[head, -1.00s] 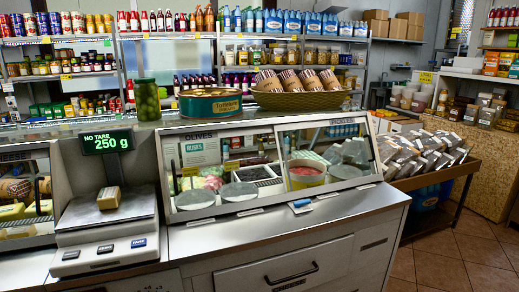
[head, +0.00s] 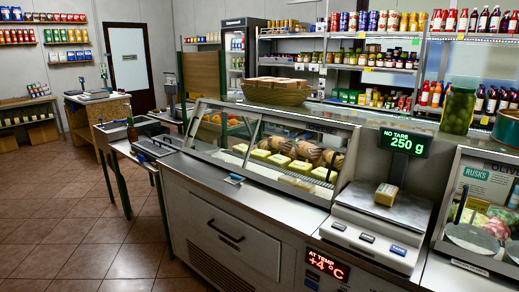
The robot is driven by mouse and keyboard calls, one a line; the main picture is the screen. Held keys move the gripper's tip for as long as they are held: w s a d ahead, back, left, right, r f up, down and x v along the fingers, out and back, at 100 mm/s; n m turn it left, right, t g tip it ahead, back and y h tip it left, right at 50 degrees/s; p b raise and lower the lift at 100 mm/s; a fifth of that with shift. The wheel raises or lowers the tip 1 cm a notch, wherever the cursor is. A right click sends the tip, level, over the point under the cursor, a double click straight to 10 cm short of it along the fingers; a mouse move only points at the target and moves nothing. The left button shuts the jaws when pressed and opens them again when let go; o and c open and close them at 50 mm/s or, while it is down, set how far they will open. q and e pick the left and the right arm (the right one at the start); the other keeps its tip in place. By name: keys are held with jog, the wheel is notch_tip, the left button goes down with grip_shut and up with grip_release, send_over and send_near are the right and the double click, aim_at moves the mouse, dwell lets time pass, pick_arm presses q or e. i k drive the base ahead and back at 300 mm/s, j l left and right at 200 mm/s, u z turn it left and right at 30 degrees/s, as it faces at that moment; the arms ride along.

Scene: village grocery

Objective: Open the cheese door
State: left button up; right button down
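The cheese case (head: 335,191) stands on the counter in the middle of the head view. Its sloping glass front (head: 222,120) is split by a dark upright bar, and the glass looks down over the goods. Yellow cheese blocks (head: 279,160) and round brown-rinded wheels (head: 307,152) show inside. A small blue-topped piece (head: 233,180) lies on the counter ledge in front of the case. Whether it belongs to the door is too small to tell. Neither of my grippers shows in the head view.
A scale (head: 378,225) reading 250 g, with a small wrapped block (head: 386,194) on it, stands right of the cheese case. The olives case (head: 446,226) is at the far right. Open tiled floor (head: 60,225) lies to the left.

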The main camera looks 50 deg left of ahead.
aim_at(342, 133)
jog(key=u, duration=1.4)
jog(key=i+j+u, duration=0.15)
jog(key=u, duration=0.15)
jog(key=i+j+u, duration=0.1)
jog(key=i+u, duration=0.2)
